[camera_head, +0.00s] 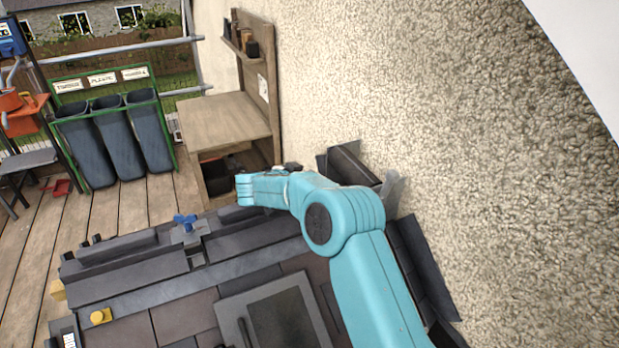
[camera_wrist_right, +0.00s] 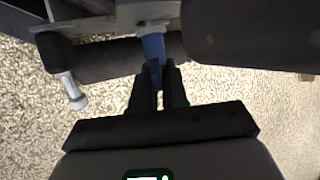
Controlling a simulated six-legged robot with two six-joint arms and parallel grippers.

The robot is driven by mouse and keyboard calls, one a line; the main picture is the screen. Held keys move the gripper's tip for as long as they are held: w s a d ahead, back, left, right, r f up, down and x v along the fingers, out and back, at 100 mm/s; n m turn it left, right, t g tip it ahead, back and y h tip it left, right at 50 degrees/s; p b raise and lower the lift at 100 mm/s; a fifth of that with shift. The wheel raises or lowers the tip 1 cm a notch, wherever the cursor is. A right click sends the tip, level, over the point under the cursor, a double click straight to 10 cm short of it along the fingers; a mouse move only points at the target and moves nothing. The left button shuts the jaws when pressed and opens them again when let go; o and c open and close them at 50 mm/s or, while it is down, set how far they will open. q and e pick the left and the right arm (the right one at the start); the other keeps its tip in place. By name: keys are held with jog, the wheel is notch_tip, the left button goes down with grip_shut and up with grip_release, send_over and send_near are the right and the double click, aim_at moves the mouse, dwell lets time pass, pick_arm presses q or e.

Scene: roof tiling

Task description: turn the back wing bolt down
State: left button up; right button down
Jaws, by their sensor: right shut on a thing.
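The back wing bolt (camera_wrist_right: 153,46) is blue and shows in the right wrist view, below a grey metal bracket (camera_wrist_right: 135,16). My right gripper (camera_wrist_right: 159,80) is shut on its lower blue part, with the two dark fingertips on either side. In the head view my teal right arm reaches toward the wall and hides this bolt and the fingertips. Another blue wing bolt (camera_head: 185,222) stands upright on a grey clamp (camera_head: 190,245) at the left of the roof, apart from my arm. My left gripper is not in view.
A pebbled wall (camera_head: 450,120) rises close along the right side. Dark tiles (camera_head: 425,265) lean near its foot beside my arm. A roof window (camera_head: 285,320) lies in front. A wooden bench (camera_head: 225,120) and grey bins (camera_head: 120,140) stand behind.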

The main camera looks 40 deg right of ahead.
jog(key=shift+d+r, duration=0.15)
jog(key=shift+r, duration=0.3)
jog(key=c, duration=1.2)
grip_release()
jog(key=shift+f, duration=0.15)
jog(key=shift+a, duration=0.25)
jog(key=b+v, duration=0.3)
jog(key=v, duration=1.3)
jog(key=shift+b, duration=0.35)
jog(key=shift+d, duration=0.1)
